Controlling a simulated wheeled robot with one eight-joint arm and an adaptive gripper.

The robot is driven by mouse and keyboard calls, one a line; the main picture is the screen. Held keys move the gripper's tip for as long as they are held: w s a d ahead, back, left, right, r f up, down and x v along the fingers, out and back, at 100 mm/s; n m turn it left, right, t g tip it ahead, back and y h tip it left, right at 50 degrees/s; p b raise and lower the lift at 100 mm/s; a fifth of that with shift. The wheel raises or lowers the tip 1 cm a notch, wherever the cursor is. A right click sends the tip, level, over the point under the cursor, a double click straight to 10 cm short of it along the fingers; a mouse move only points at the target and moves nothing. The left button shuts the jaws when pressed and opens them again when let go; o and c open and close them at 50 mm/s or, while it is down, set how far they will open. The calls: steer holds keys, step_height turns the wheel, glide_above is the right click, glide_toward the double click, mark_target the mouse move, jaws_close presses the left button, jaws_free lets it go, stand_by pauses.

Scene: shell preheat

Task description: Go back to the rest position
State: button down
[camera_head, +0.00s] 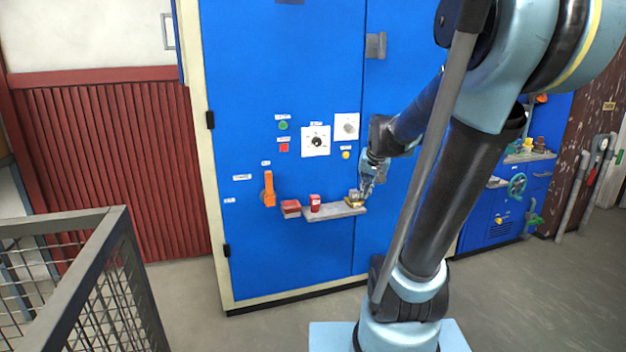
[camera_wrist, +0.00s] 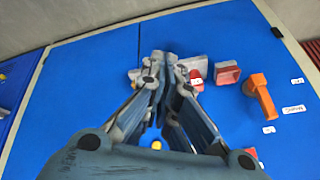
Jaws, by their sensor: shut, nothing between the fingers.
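My gripper (camera_head: 367,184) is at the front of the blue cabinet (camera_head: 285,60), at the right end of a small grey shelf (camera_head: 335,212). In the wrist view my gripper (camera_wrist: 160,58) has its fingers together, with nothing seen held between them. A small yellowish item (camera_head: 355,197) is on the shelf's right end, close to the fingertips. I cannot tell whether they touch. My arm reaches in from the right.
A red box (camera_head: 291,207) and a red labelled item (camera_head: 315,203) are at the shelf's left part. An orange handle (camera_head: 269,188) and a black dial (camera_head: 317,141) are on the cabinet. A metal mesh cage (camera_head: 110,290) stands at the front left. Grey floor lies between.

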steer(key=s+f+g, duration=0.1)
steer(key=s+f, duration=0.2)
steer(key=s, duration=0.4)
steer(key=s+d+f+n+g, duration=0.1)
steer(key=s+f, duration=0.2)
steer(key=s, duration=0.5)
steer(key=s+f+n+g+h, duration=0.1)
steer(key=s+f, duration=0.3)
steer(key=s, duration=0.4)
steer(key=shift+s+d, duration=0.25)
steer(key=shift+d, duration=0.1)
steer(key=shift+w, duration=0.1)
steer(key=shift+w+f, duration=0.2)
steer(key=shift+w, duration=0.15)
